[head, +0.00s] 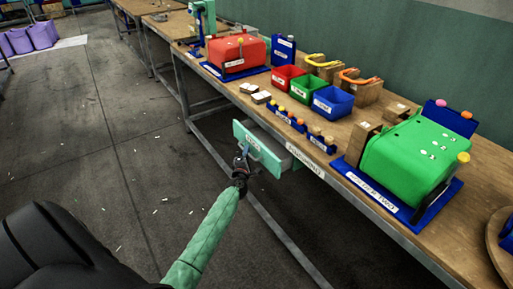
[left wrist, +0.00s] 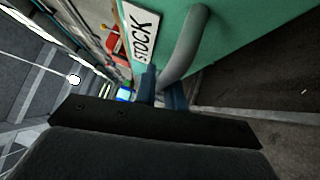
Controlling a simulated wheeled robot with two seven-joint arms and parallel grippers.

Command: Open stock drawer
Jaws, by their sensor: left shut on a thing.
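The stock drawer has a teal front (head: 270,160) and hangs under the bench's front edge. Its grey box shows behind the front, so it stands partly out. In the left wrist view the teal front (left wrist: 235,40) carries a white STOCK label (left wrist: 140,32) and a curved grey handle (left wrist: 185,50). My left gripper (head: 243,155) is at the front, shut on the handle; its blue fingers (left wrist: 163,92) sit at the handle's end in the wrist view. The inside of the drawer is mostly hidden. My right gripper is not in view.
The wooden bench (head: 290,165) holds a red press (head: 238,57), a green press (head: 410,155) and red, green and blue bins (head: 333,102). Grey bench legs and a low rail run below. The floor (head: 100,130) at left is open, with small scraps.

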